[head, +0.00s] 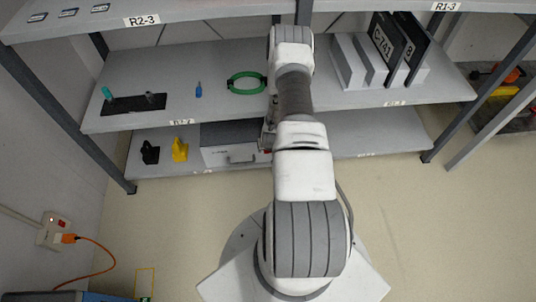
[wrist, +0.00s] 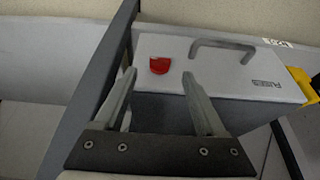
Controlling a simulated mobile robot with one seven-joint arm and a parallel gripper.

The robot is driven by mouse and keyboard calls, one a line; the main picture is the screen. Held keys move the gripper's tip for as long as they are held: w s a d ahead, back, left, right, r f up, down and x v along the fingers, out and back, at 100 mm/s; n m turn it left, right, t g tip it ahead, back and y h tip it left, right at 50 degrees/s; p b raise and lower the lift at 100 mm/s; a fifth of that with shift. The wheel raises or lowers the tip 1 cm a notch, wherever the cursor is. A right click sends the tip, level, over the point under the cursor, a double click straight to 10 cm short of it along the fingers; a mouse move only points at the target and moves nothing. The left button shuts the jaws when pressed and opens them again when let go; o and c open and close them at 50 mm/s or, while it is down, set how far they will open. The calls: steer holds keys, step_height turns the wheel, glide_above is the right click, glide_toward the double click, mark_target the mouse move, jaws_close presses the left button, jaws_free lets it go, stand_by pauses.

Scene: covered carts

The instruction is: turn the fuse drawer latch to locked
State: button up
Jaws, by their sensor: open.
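The fuse drawer (wrist: 225,75) is a light grey box front with a grey bar handle (wrist: 222,44) and upside-down lettering in the wrist view. Its red latch (wrist: 160,65) is a small half-round knob left of the handle there. I cannot tell from its shape whether it is locked. My gripper (wrist: 159,77) is open and empty, its fingertips on either side of the latch in the picture, apparently short of it. In the head view the drawer (head: 228,155) sits on the lower shelf, its right end hidden by my arm.
A yellow item (head: 180,149) and a black item (head: 150,152) stand left of the drawer. A grey rack post (wrist: 92,90) runs close to my gripper in the wrist view. The upper shelf (head: 220,105) holds a green ring (head: 232,88) and upright dark panels (head: 388,45).

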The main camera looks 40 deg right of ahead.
steer(key=b+x, duration=0.1)
steer(key=x, duration=0.4)
steer(key=shift+f+b, duration=0.25)
steer(key=shift+b, duration=0.1)
jaws_close()
